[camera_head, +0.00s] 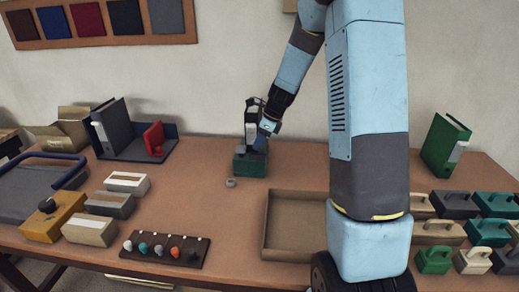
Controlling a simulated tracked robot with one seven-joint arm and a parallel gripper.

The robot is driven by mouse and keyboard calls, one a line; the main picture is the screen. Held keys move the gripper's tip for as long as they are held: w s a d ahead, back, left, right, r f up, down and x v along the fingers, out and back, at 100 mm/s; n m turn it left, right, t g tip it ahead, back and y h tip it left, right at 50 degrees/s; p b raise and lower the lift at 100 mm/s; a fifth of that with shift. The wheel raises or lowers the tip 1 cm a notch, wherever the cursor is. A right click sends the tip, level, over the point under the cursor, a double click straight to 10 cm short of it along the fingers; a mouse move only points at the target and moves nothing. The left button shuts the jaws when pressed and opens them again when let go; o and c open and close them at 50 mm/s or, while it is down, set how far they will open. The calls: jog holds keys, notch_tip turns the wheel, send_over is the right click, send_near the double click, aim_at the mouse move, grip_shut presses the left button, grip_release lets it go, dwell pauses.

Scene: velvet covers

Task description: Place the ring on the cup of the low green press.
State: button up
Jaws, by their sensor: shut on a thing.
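A low dark green block (240,165), which looks like the green press, stands on the table near the back middle. Its upper part is grey and partly covered by my gripper, so I cannot make out the cup. My gripper (259,144) points down right at the top of this block. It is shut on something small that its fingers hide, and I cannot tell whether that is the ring. A small grey round piece (231,183) lies on the table in front of the block. Whether it has a hole is too small to tell.
A shallow brown tray (266,225) lies to the right. A dark strip with several coloured knobs (166,250) is in front. Boxes (127,184) stand at left, a binder holder (115,150) behind. Several handled blocks (434,260) fill the right. Table around the grey piece is clear.

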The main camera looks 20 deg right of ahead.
aim_at(259, 159)
jog(key=shift+w+f, duration=0.3)
jog(key=shift+f, duration=1.55)
jog(key=shift+s+f, duration=0.15)
jog(key=shift+f, duration=0.45)
jog(key=o, duration=1.1)
jog(key=shift+s+f, duration=0.1)
jog(key=shift+f, duration=0.05)
jog(key=w+v, duration=0.1)
jog(key=v, duration=1.2)
jog(key=s+a+r+n+h, duration=0.1)
jog(key=s+a+r+n, duration=0.2)
jog(key=s+r+n, duration=0.4)
jog(key=shift+s+a+r+n+t+h, duration=0.45)
jog(key=shift+s+r+n, duration=0.9)
jog(key=shift+s+n, duration=2.25)
jog(key=shift+s+a+r+n+t+h, duration=0.15)
jog(key=shift+s+r+n+t+h, duration=1)
jog(key=shift+s, duration=4.05)
jog(key=shift+s+a+r+n+t+y, duration=0.1)
jog(key=shift+s+a+r+n, duration=0.2)
jog(key=shift+s+r+n, duration=2.45)
